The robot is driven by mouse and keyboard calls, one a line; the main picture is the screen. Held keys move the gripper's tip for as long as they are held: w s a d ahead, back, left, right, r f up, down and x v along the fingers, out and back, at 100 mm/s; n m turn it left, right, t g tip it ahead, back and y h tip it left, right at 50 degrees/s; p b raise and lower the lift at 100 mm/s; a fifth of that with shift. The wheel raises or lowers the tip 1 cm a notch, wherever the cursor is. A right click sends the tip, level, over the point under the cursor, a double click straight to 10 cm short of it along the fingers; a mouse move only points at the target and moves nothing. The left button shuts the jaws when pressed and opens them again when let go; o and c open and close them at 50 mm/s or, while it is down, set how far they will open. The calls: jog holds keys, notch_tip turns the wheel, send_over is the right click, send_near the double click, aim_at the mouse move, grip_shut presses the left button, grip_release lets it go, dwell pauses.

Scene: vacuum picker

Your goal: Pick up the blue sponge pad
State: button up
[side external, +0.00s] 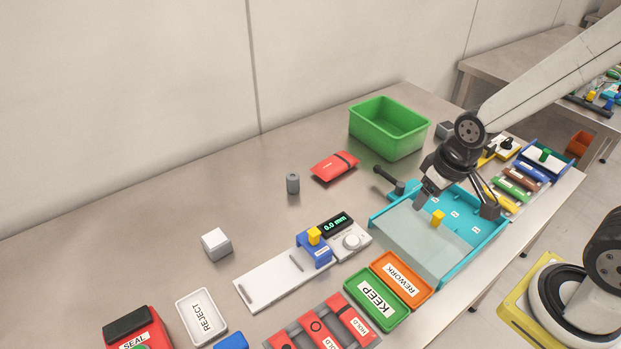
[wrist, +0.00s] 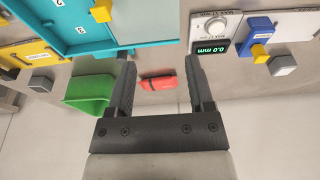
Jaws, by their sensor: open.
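A blue object (side external: 231,341) is cut off by the bottom edge of the side view, just below the white REJECT tray (side external: 201,316). It may be the blue sponge pad, but too little shows to be sure. It does not show in the wrist view. My gripper (side external: 455,206) is open above the turquoise tray (side external: 482,258), far to the upper right of the blue object. In the wrist view my gripper (wrist: 160,62) has its two fingers wide apart with nothing held between them.
A green bin (side external: 390,126) and red pouch (side external: 334,166) stand behind. The white gauge (side external: 279,281) with a blue slider, green KEEP tray (side external: 377,299) and orange REWORK tray (side external: 402,279) lie between my gripper and the blue object.

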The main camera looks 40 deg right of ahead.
jog(key=w+a+n+y, duration=0.1)
jog(key=w+a+n, duration=0.4)
jog(key=a, duration=0.4)
jog(key=n+g+y, duration=0.3)
jog(key=n+y, duration=0.1)
jog(key=n, duration=0.9)
send_over(233, 343)
jog(key=d, duration=0.2)
notch_tip(233, 343, down, 7)
jog(key=shift+s+a+f+h, duration=0.1)
jog(key=shift+a+f+h, duration=0.05)
jog(key=shift+f, duration=0.5)
jog(key=shift+s+a+f+h, duration=0.1)
jog(key=shift+a+f+h, duration=0.05)
jog(key=shift+f, duration=0.45)
jog(key=shift+f, duration=0.15)
jog(key=shift+w+x, duration=0.1)
jog(key=shift+x, duration=1.1)
jog(key=shift+w+x, duration=0.15)
jog(key=shift+x, duration=1.1)
jog(key=shift+d, duration=0.1)
jog(key=shift+c, duration=0.2)
grip_shut()
